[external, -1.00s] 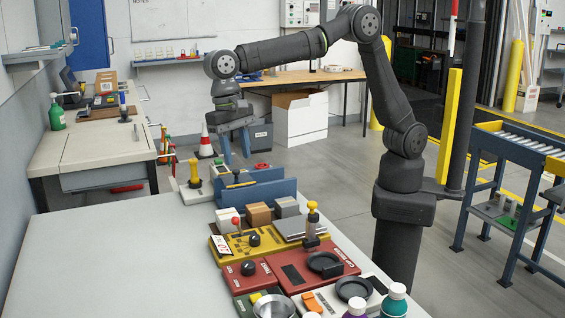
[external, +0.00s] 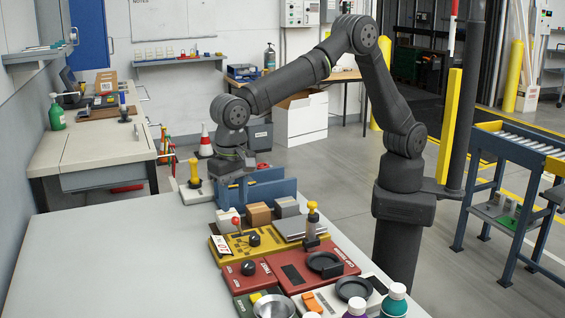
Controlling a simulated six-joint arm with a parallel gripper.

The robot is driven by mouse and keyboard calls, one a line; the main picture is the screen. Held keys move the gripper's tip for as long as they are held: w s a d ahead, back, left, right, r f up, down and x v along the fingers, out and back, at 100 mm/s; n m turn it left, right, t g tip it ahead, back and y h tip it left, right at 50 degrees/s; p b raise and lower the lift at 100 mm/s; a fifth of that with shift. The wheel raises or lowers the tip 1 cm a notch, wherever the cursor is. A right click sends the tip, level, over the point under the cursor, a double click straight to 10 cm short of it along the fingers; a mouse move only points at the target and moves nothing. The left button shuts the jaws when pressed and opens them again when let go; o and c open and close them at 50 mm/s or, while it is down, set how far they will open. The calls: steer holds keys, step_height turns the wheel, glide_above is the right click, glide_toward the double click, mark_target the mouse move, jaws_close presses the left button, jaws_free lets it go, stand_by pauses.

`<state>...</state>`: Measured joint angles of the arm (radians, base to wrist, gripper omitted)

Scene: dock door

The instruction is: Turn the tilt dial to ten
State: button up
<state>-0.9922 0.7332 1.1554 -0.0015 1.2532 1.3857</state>
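A black dial (external: 248,267) sits on a small red panel on the near table. Another black dial (external: 254,239) sits on the yellow panel (external: 236,252) behind it. The panel lettering is too small to read, so I cannot tell which is the tilt dial, nor their settings. My gripper (external: 227,188) points down at the far end of the table, by the blue holder (external: 278,191), beyond both dials. Its fingers blend with the blue holder, so their opening is unclear. I see nothing held.
A red-topped lever (external: 236,224) and a yellow-topped lever (external: 312,212) stand up near the dials. Small boxes (external: 258,213) sit in front of the blue holder. Bottles (external: 395,300) and a round bowl (external: 274,307) are at the near edge. The left tabletop (external: 110,260) is clear.

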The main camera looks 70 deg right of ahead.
mark_target(235, 217)
steer(key=shift+f, duration=2.4)
jaws_close()
